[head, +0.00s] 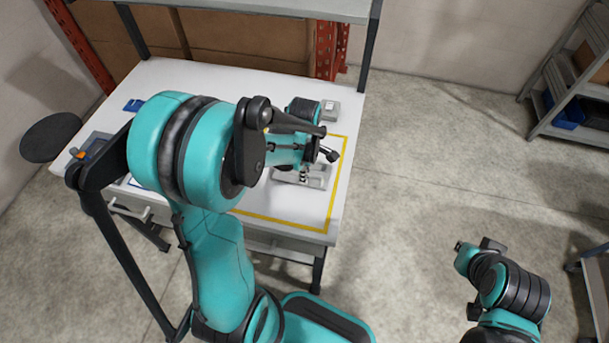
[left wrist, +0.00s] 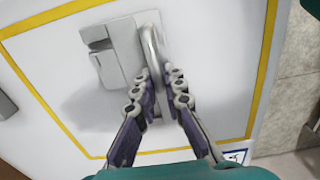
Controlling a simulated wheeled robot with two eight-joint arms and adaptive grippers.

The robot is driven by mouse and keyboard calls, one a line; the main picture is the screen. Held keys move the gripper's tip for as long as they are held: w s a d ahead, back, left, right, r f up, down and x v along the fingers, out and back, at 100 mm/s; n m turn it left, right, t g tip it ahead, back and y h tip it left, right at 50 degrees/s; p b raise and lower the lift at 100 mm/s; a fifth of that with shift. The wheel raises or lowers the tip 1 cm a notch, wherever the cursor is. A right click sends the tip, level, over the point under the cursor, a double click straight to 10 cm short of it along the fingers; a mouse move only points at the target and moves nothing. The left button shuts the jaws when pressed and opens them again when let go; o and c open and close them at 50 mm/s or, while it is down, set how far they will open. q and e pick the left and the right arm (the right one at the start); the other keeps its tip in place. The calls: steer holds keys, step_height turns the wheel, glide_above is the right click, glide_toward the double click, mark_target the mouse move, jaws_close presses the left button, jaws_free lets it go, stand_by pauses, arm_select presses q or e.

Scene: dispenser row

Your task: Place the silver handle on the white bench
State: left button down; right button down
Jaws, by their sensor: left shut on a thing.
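The silver handle (left wrist: 150,40) is a grey curved bar beside a pale grey flat plate. In the left wrist view my left gripper (left wrist: 156,76) has its two fingers closed on the bar, one on each side. In the head view the grey piece (head: 318,183) shows low at the white bench (head: 205,82), inside a yellow taped outline, with my left gripper (head: 318,158) over it. I cannot tell whether it touches the bench top. My right arm's end (head: 466,256) is away from the bench over the floor; its fingers are not clear.
A small grey box (head: 330,109) stands at the bench's back right. A blue item (head: 133,105) and a grey tray (head: 92,147) are on the left side. A shelf crosses above the back. A dark round stool (head: 50,137) stands left. Open floor lies to the right.

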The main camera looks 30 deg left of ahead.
arm_select(q)
steer(key=shift+r, duration=0.1)
steer(key=shift+f, duration=0.25)
steer(key=c, duration=1.6)
jaws_free()
steer(key=shift+r, duration=0.2)
steer(key=shift+r, duration=0.3)
step_height(320, 180, up, 12)
steer(key=p, duration=0.3)
steer(key=shift+f+p, duration=0.2)
steer(key=shift+p, duration=0.15)
